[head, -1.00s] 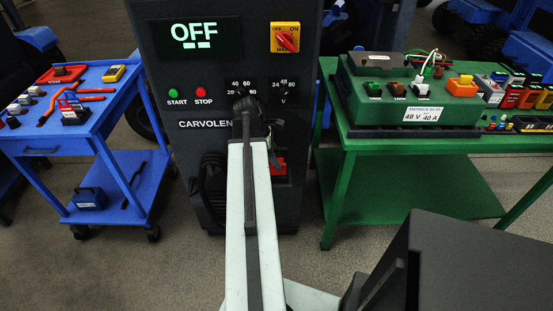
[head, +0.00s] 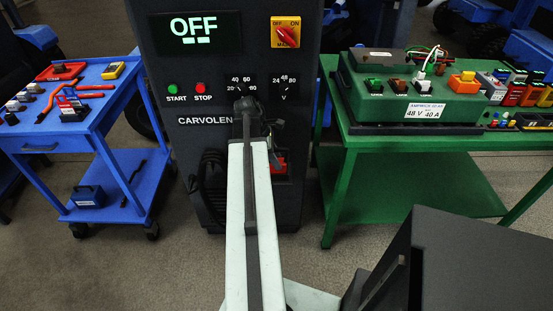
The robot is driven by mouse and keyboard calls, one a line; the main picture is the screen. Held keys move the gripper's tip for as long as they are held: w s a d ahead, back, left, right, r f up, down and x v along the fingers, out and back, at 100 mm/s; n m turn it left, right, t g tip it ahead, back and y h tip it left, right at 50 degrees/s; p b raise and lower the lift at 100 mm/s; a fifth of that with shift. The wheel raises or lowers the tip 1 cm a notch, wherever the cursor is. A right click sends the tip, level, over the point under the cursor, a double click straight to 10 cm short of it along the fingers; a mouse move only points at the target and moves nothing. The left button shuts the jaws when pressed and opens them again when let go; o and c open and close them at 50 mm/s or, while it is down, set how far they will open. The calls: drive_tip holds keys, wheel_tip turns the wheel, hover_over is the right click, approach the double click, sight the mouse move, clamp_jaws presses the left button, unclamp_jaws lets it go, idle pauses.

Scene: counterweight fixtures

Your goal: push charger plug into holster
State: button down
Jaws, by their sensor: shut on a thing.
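The dark charger cabinet (head: 300,110) stands straight ahead, with its display reading OFF. My pale arm reaches to its front, and my gripper (head: 271,135) is a dark shape at the arm's far end, low on the panel. Its jaws are shut, but the fingertips are mostly hidden by my arm. A red part (head: 281,163) shows just right of my arm on the cabinet's lower front. I cannot tell whether it is the plug or the holster. The plug is not clearly visible, nor is how far it sits in the holster. A black cable (head: 208,187) hangs coiled at the left.
A blue cart (head: 88,138) with tools stands on the left. A green table (head: 345,175) with a green power unit (head: 432,100) stands on the right. Grey floor (head: 140,265) is open at the lower left. A selector switch (head: 286,31) is at the upper right of the panel.

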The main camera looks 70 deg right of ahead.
drive_tip(key=shift+f+b, duration=0.9)
drive_tip(key=shift+f, duration=0.05)
drive_tip(key=c, duration=0.8)
unclamp_jaws()
drive_tip(key=shift+o, duration=0.2)
drive_tip(key=shift+r, duration=0.1)
drive_tip(key=p+v, duration=0.7)
drive_tip(key=v, duration=0.1)
